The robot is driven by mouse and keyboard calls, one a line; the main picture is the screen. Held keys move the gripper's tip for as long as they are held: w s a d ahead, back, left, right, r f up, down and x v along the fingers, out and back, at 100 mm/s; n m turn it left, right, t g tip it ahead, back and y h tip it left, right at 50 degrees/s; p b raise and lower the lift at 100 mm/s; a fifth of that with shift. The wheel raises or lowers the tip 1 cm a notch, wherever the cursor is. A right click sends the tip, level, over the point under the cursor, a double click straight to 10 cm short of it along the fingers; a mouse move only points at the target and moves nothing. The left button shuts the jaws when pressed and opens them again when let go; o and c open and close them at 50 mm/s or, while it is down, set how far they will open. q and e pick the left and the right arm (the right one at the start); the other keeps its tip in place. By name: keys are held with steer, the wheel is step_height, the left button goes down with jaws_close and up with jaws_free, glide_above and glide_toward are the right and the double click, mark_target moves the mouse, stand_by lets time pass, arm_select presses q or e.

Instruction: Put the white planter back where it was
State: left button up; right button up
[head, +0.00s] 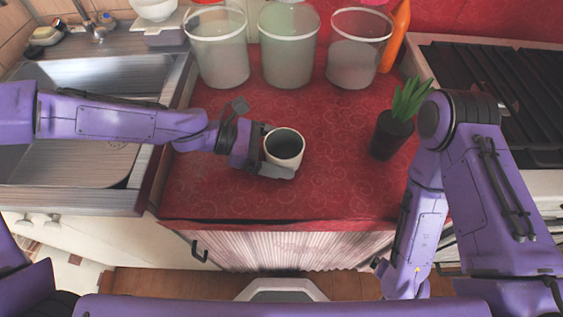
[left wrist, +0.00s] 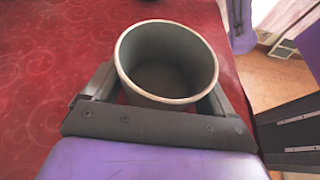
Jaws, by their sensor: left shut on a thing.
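The white planter (head: 284,152) is a small round pot, pale outside with a dark, empty inside. It stands upright at the middle of the red counter (head: 230,194); I cannot tell whether its base touches the cloth. My left gripper (head: 279,154) reaches in from the left and is shut on the planter, with a finger on each side. In the left wrist view the planter (left wrist: 168,62) sits between the fingers, its rim facing the camera. My right arm is folded on the right, and its gripper is not clearly visible.
A dark pot with a green plant (head: 391,136) stands right of the planter. Several large translucent bins, one of them (head: 288,48), line the back, beside an orange bottle (head: 397,36). A sink (head: 95,75) lies left and a stove (head: 500,85) right. The front counter is clear.

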arm_select(q)
steer(key=shift+f, duration=0.1)
arm_select(e)
steer(key=shift+f, duration=0.1)
arm_select(q)
steer(key=shift+f, duration=0.1)
steer(key=o, duration=0.9)
steer(key=shift+p, duration=0.3)
steer(key=p+v, duration=0.2)
steer(key=v, duration=1)
steer(key=shift+d+p, duration=0.1)
steer(key=shift+p, duration=0.25)
arm_select(e)
step_height(320, 180, up, 3)
steer(key=shift+f, duration=0.15)
